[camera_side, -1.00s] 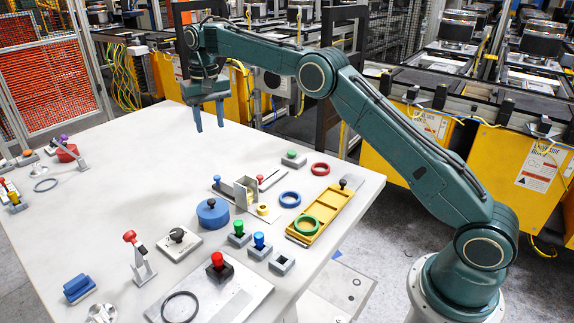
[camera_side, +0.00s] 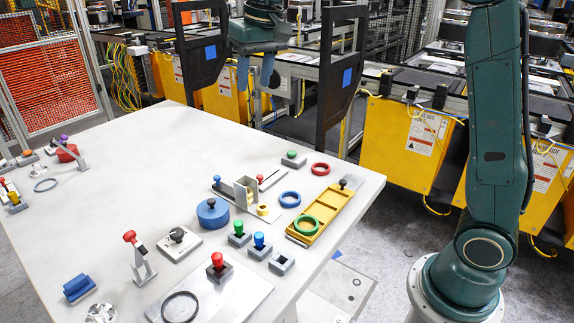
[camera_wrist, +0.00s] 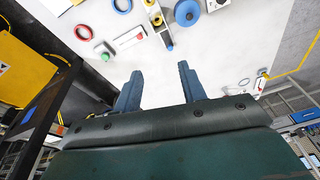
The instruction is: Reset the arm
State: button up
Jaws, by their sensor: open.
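My gripper (camera_side: 256,72) is raised high at the top of the side view, beyond the far edge of the white table (camera_side: 150,140) as the picture shows it. Its two blue fingers hang down, spread apart with nothing between them. In the wrist view my gripper (camera_wrist: 160,90) is open and empty, and the table (camera_wrist: 215,60) with its objects lies beyond the fingertips. My upper arm stands nearly upright at the right of the side view; part of the arm is cut off by the top edge.
The table holds a blue round container (camera_side: 212,213), a yellow tray (camera_side: 325,222) with a green ring (camera_side: 305,226), a red ring (camera_side: 320,169), a blue ring (camera_side: 289,199) and several coloured knobs. Black frames (camera_side: 335,85) and yellow conveyor units (camera_side: 405,145) stand behind.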

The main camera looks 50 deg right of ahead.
jog(key=s+n+t, duration=0.1)
jog(key=s+t, duration=0.1)
jog(key=s, duration=1.4)
jog(key=s+f+n+t, duration=0.1)
jog(key=s+f, duration=0.6)
jog(key=s, duration=0.6)
jog(key=shift+f, duration=0.4)
